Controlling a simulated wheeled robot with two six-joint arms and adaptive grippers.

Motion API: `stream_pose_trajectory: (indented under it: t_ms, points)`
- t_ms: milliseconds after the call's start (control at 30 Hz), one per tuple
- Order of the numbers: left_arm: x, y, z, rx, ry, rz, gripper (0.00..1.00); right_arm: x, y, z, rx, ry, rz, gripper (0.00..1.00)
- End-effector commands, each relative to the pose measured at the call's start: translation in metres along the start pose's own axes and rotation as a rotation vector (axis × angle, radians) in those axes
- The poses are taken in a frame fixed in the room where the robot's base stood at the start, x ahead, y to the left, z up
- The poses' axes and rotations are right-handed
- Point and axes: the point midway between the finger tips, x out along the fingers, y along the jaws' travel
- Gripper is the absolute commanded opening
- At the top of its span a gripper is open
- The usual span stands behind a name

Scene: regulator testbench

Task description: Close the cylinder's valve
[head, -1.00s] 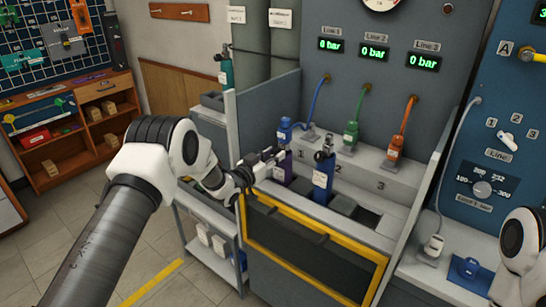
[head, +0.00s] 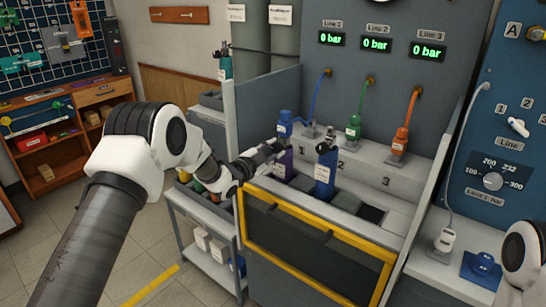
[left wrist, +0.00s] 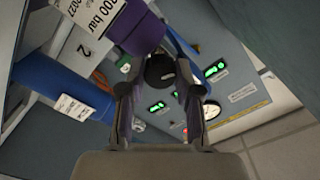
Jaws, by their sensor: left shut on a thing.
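A purple cylinder (head: 284,164) stands in the left bay of the testbench, partly hidden by my left gripper (head: 270,151). It shows at the top of the left wrist view (left wrist: 138,28) with a white label. My left gripper also shows in the left wrist view (left wrist: 160,90), with its two fingers on either side of a dark round knob (left wrist: 160,68) at the purple cylinder's top end. It is shut on this knob. A blue cylinder (head: 325,174) stands in the middle bay, also visible in the left wrist view (left wrist: 62,88). My right gripper is out of view.
Blue, green (head: 353,128) and orange (head: 399,138) hose connectors sit on the ledge behind the bays. The line displays (head: 376,45) read 0 bar. A yellow-edged guard (head: 315,231) spans the bench front. A side panel (head: 232,150) stands close left of the gripper.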

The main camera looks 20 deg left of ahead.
Motion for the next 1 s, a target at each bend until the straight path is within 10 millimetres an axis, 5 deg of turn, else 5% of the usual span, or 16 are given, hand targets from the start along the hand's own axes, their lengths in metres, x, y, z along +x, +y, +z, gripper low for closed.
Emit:
stream_pose_trajectory:
  t_ms: [1000]
  points:
    - [0.000,0.005,0.004,0.949,0.001,-0.001,0.00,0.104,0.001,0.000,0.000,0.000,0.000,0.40]
